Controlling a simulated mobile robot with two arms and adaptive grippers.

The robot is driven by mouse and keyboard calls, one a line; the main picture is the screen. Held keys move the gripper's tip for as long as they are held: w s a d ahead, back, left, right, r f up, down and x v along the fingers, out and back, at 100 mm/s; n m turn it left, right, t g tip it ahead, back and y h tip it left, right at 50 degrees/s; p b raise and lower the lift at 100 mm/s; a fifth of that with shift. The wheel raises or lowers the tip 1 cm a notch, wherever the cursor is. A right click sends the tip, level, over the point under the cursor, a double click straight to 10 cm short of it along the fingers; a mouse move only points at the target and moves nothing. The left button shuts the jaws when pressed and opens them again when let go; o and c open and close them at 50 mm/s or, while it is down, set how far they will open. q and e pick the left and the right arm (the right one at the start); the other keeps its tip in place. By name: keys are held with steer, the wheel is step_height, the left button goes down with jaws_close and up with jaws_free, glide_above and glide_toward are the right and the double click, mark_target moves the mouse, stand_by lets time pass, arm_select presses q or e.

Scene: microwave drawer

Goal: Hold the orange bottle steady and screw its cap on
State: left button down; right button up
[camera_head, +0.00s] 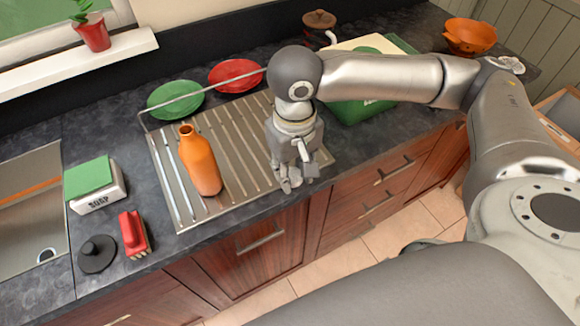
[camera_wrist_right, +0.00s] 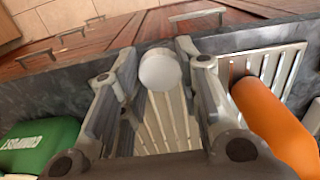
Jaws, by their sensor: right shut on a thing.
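The orange bottle (camera_head: 200,165) stands on the metal drying rack (camera_head: 228,150), its open neck showing no cap. It also shows at the right of the right wrist view (camera_wrist_right: 275,122). My right gripper (camera_head: 292,182) is to the right of the bottle and apart from it, over the rack's right part. In the right wrist view my right gripper (camera_wrist_right: 160,70) is shut on a small round white piece, which looks like the cap (camera_wrist_right: 160,68). The cap is hard to make out in the head view. My left gripper is not in view.
Green (camera_head: 175,100) and red (camera_head: 235,75) plates lie behind the rack. A green compost box (camera_head: 350,108) stands right of my right gripper. A soap box (camera_head: 97,190), red brush (camera_head: 133,232) and black round piece (camera_head: 97,253) are at left, by the sink (camera_head: 30,225).

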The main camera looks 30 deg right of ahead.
steer(key=w+a+r, duration=0.7)
steer(key=w, duration=0.2)
steer(key=m, duration=0.2)
glide_toward(186, 130)
steer(key=shift+f+n, duration=0.1)
steer(key=shift+n, duration=0.2)
steer(key=shift+f, duration=1.9)
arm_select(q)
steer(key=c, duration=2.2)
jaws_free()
